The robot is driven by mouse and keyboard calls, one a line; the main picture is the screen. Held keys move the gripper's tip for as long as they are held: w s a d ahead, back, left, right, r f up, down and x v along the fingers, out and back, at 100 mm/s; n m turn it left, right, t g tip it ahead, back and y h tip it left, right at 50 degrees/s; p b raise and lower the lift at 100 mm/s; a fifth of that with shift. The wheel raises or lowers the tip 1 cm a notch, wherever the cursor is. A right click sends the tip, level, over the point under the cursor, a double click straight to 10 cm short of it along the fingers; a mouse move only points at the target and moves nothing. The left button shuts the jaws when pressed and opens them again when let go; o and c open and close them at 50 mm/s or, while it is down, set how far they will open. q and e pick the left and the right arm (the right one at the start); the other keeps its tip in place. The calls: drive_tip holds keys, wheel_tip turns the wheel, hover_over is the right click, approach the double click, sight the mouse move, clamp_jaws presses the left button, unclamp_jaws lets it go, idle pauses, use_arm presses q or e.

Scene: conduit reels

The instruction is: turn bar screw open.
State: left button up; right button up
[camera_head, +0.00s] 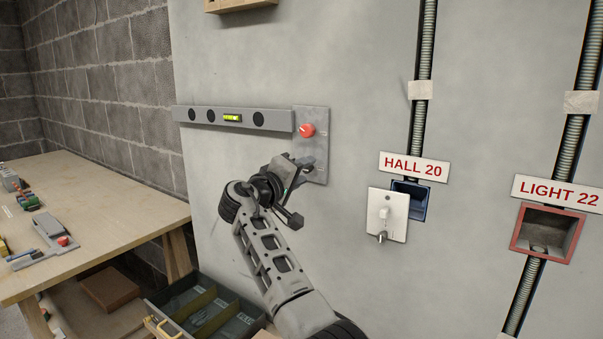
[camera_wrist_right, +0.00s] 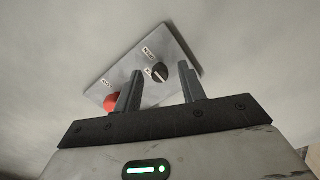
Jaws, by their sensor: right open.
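A grey plate (camera_head: 312,120) is on the wall at the right end of a grey spirit-level bar (camera_head: 190,115). A red knob (camera_head: 307,130) sits on its upper part. In the right wrist view, the plate (camera_wrist_right: 120,65) carries the red knob (camera_wrist_right: 111,102), partly behind a finger, and a dark round knob (camera_wrist_right: 160,72) with small labels beside it. I cannot tell which is the bar screw. My right gripper (camera_head: 303,190) is open in front of the plate's lower part, which it partly hides. In the wrist view the dark knob shows between its fingertips, with nothing gripped.
A workbench (camera_head: 110,200) with small parts and another red-knobbed piece (camera_head: 62,241) stands left. A compartment tray (camera_head: 215,305) is below. Right are a white switch plate (camera_head: 376,212), a blue wall box (camera_head: 412,200), a red-framed box (camera_head: 540,246) and vertical conduits (camera_head: 418,120).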

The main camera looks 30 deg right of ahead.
drive_tip(key=b+v, duration=0.3)
drive_tip(key=v, duration=1.3)
